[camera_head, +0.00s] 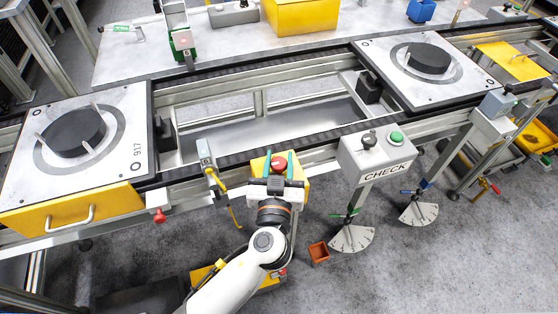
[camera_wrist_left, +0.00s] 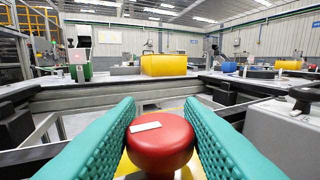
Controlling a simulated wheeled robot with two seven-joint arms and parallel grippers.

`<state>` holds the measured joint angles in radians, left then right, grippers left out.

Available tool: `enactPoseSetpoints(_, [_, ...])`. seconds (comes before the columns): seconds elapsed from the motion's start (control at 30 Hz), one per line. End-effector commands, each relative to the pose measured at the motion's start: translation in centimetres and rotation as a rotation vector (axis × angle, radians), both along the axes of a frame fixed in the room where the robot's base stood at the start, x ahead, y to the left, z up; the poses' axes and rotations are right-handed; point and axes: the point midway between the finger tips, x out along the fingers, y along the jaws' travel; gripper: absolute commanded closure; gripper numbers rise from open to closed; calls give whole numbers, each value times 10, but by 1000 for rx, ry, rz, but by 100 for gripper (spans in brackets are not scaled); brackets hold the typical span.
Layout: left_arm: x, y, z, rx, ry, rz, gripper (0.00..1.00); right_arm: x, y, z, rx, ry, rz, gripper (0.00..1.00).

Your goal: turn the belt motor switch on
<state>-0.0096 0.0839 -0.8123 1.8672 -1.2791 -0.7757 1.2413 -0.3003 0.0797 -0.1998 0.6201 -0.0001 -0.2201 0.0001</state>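A red mushroom-shaped knob (camera_head: 278,164) with a white mark on top sits on a yellow box (camera_head: 258,165) at the conveyor's front edge. No label shows on it, so I cannot tell whether it is the belt motor switch. My left gripper (camera_head: 278,158) has its two teal fingers on either side of the red knob, parted. In the left wrist view the knob (camera_wrist_left: 161,145) stands between the fingers (camera_wrist_left: 160,108), very near both; contact is unclear. A grey CHECK box (camera_head: 378,158) to the right carries a black knob (camera_head: 369,139) and a green button (camera_head: 396,138). My right gripper is not in view.
Two pallets with black discs ride the conveyor, one at the left (camera_head: 112,152) and one at the right (camera_head: 392,72). A yellow sensor bracket (camera_head: 215,179) stands just left of my gripper. A small orange-brown bin (camera_head: 319,252) is on the floor.

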Motion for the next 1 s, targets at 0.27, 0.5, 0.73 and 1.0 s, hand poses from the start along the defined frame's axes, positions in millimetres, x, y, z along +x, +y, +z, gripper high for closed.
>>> enactPoseSetpoints(0.27, [0, 0, 0, -1, 0, -10, 89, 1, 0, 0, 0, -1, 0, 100])
enactPoseSetpoints(0.5, [0, 1, 0, 0, -1, -95, 89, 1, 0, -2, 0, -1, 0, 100])
enactPoseSetpoints(0.73, [0, 2, 2, 2, -2, -268, 89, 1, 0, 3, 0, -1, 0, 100])
enactPoseSetpoints(1.0, [1, 2, 5, 5, -1, -497, 89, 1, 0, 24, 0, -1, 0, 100])
